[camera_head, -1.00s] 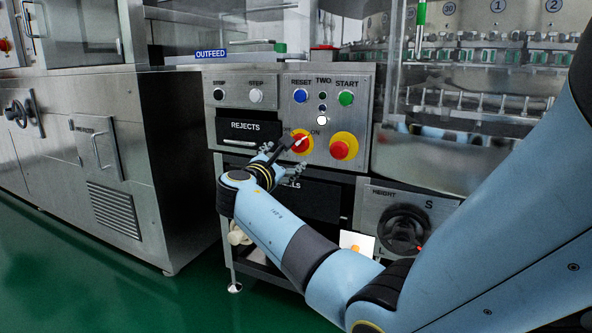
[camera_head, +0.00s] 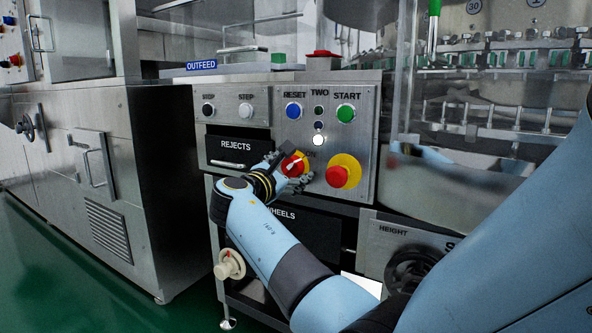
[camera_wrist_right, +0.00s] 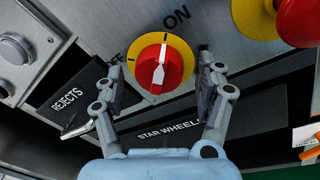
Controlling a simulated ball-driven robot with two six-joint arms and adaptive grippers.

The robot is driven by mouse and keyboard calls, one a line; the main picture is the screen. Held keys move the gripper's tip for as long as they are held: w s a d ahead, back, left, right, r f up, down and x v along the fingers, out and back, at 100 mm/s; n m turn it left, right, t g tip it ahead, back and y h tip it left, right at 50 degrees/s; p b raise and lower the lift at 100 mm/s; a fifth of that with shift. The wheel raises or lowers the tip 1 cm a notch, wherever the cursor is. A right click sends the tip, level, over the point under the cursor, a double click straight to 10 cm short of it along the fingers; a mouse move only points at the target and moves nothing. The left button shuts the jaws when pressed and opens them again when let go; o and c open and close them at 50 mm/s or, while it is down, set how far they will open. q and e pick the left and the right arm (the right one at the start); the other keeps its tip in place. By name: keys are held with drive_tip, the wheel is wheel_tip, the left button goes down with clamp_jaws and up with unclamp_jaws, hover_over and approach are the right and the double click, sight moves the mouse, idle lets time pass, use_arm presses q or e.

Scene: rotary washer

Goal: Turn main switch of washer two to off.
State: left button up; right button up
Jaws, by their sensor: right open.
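The main switch (camera_head: 296,162) of washer two is a red knob with a white pointer on a yellow disc, on the panel marked TWO. In the right wrist view the switch (camera_wrist_right: 171,80) shows its pointer aimed roughly up, toward the ON label (camera_wrist_right: 177,17). My right gripper (camera_wrist_right: 160,66) is open, with one finger on each side of the knob. Gaps show between fingers and knob in that view; depth is hard to judge. In the head view my right gripper (camera_head: 290,168) partly covers the switch's lower left. My left gripper is out of view.
A red mushroom button (camera_head: 338,177) on yellow sits right of the switch. The blue RESET (camera_head: 293,111) and green START (camera_head: 345,113) buttons are above. The REJECTS drawer (camera_head: 237,150) is left, and the star wheels drawer (camera_head: 310,236) is below.

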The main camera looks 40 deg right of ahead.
drive_tip(key=c, duration=1.2)
drive_tip(key=shift+r, duration=0.1)
